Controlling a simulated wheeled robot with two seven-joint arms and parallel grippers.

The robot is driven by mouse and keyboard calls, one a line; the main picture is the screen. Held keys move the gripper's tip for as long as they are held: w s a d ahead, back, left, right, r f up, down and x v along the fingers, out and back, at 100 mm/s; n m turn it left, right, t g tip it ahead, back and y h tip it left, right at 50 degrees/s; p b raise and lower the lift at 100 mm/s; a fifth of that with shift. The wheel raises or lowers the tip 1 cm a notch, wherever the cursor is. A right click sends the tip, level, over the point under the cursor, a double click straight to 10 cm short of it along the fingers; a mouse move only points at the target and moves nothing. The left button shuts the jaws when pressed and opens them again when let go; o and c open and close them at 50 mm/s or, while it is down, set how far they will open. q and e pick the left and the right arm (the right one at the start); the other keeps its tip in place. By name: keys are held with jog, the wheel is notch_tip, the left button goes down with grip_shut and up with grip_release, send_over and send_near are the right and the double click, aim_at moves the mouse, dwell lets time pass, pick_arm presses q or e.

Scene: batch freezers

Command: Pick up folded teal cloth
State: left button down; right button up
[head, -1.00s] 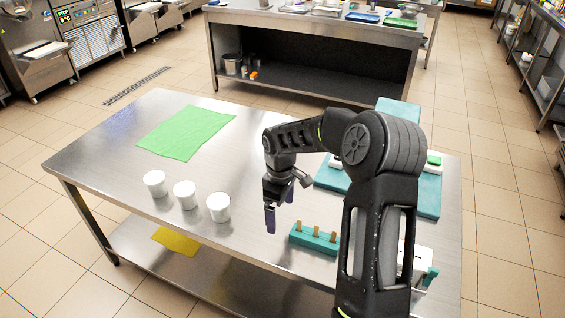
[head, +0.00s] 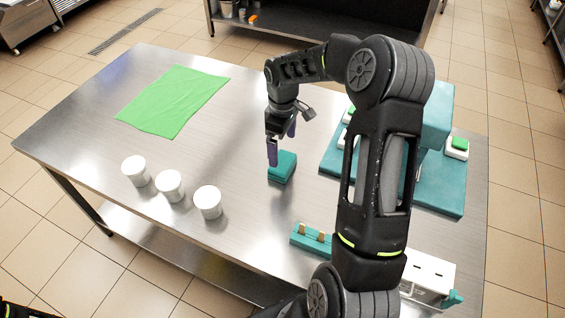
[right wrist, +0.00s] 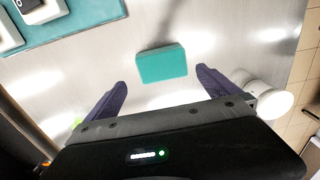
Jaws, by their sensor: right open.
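The folded teal cloth (head: 284,168) is a small, thick block lying on the steel table, right of the white cups. In the right wrist view the cloth (right wrist: 162,64) lies just beyond the fingertips, between their lines. The right wrist view shows the fingers (right wrist: 162,78) spread wider than the cloth, with no clear contact. My left gripper is not in view.
Three white cups (head: 170,185) stand left of the cloth. A flat green cloth (head: 173,100) lies at the back left. A teal mat (head: 440,196) with white items is right, partly behind my arm. A teal holder (head: 311,240) with wooden pieces sits near the front edge.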

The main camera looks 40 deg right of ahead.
aim_at(282, 161)
jog(key=shift+f+b, duration=0.85)
jog(key=shift+f, duration=0.5)
notch_tip(282, 161, down, 5)
jog(key=b, duration=0.3)
jog(key=shift+f+b, duration=0.15)
jog(key=shift+b, duration=0.15)
jog(key=shift+a, duration=0.1)
jog(key=shift+s, duration=0.1)
jog(key=c, duration=1.1)
